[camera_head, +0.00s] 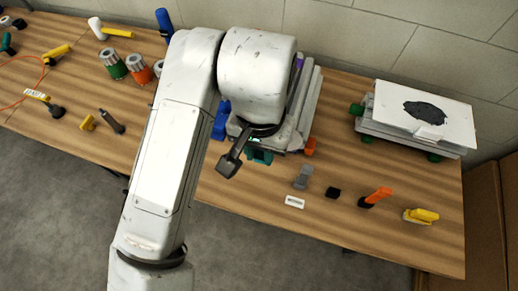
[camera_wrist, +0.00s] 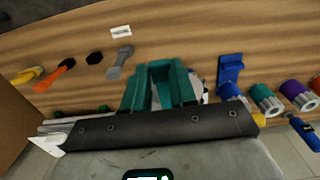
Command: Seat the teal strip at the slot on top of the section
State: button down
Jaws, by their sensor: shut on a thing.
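Teal also shows in the head view (camera_head: 263,157) just below my wrist. My gripper (camera_head: 257,150) is low over the front end of the grey section (camera_head: 309,102) and shut on the teal strip; its fingertips are mostly hidden by my wrist.
A blue part (camera_head: 221,119) stands close left of the section. A grey part (camera_head: 303,178), a white label (camera_head: 295,202), a black block (camera_head: 333,193), an orange tool (camera_head: 376,197) and a yellow one (camera_head: 420,215) lie front right. A white-topped unit (camera_head: 450,122) stands back right.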

jog(key=shift+w+d+p, duration=0.35)
jog(key=shift+w+d, duration=0.15)
jog(key=shift+w, duration=0.8)
jog(key=shift+w+d+p, duration=0.3)
jog(key=shift+w+d, duration=0.15)
jog(key=shift+w, duration=0.85)
jog(key=shift+w+d+p, duration=0.35)
jog(key=shift+w+d, duration=0.15)
jog(key=shift+w, duration=0.8)
jog(key=c, duration=0.8)
grip_release()
jog(key=shift+r, duration=0.1)
notch_tip(320, 180, up, 11)
jog(key=shift+w+f, duration=0.15)
jog(key=shift+f, duration=0.1)
